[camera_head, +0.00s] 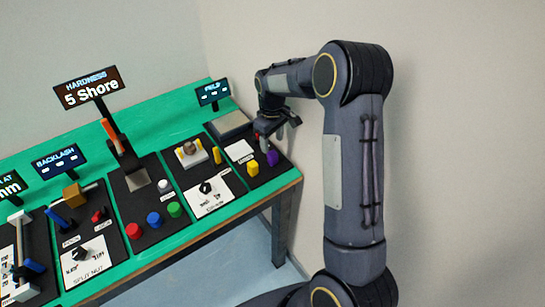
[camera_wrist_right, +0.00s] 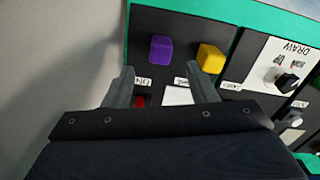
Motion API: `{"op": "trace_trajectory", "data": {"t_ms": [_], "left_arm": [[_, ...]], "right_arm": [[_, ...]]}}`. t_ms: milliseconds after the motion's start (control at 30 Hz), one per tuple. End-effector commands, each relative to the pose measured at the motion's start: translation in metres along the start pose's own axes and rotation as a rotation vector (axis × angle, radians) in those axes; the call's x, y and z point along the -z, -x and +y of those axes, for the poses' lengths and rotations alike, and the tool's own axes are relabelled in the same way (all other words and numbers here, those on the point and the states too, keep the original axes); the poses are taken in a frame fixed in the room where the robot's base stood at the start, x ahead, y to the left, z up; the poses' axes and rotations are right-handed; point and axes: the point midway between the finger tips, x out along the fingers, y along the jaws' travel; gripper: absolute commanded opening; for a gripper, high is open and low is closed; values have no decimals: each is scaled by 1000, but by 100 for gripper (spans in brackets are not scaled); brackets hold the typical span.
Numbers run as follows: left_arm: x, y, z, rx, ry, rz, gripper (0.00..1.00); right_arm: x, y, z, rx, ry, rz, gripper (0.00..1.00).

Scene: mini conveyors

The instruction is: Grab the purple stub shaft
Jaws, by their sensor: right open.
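The purple stub shaft (camera_head: 272,158) stands at the right end of the dark panel on the green bench, and it shows as a purple block in the right wrist view (camera_wrist_right: 160,50). My right gripper (camera_head: 280,127) is above the panel, just behind the purple piece in the head view. In the right wrist view my right gripper (camera_wrist_right: 158,85) is open, with its two fingers apart and nothing between them. The purple piece lies beyond the fingertips, apart from them. My left gripper is not in view.
A yellow block (camera_head: 252,168) stands close beside the purple piece. A red piece (camera_wrist_right: 140,101) lies near the left finger in the wrist view. A grey plate (camera_head: 230,124) and several knobs and signs fill the bench. A wall rises to the right.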

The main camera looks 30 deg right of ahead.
Motion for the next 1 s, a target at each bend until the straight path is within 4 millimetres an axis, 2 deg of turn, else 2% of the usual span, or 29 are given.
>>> {"op": "trace_trajectory", "data": {"t_ms": [400, 500, 700, 767, 1000], "left_arm": [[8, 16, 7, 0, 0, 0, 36], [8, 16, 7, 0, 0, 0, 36], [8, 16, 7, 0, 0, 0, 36], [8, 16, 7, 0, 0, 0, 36], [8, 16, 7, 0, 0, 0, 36]], "right_arm": [[-3, -55, -1, 3, -2, -2, 52], [-3, -61, -1, 2, -3, 0, 52], [-3, -63, -1, 1, -3, 1, 52], [-3, -63, -1, 1, -3, 1, 47], [-3, -62, -1, 1, -2, 1, 15]]}}
